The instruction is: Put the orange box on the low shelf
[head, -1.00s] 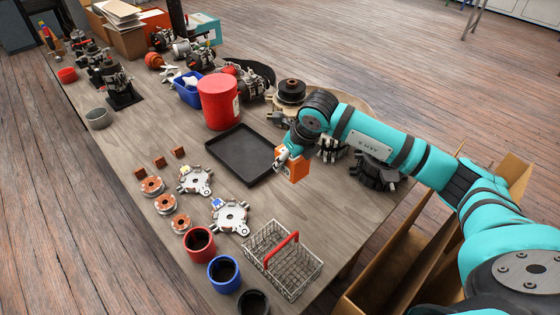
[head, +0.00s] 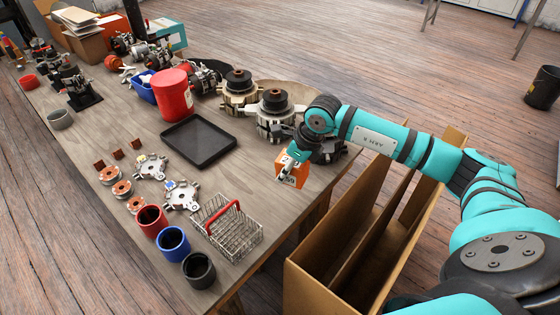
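The orange box (head: 292,172) is small, with a pale label and dark print on its front. My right gripper (head: 287,163) is shut on it from above. The box is over the table near its right edge; I cannot tell how far above the top it is. A brown wooden unit (head: 322,262) with upright dividers stands lower down, right of the table. It may be the low shelf, but the view does not make this certain. My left gripper is not in view.
A wire basket (head: 228,232) with a red handle, a black tray (head: 198,140) and a red canister (head: 173,95) stand on the table (head: 105,140). Large alternator parts (head: 272,112) sit behind the gripper. A dark bin (head: 543,88) stands on the floor at far right.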

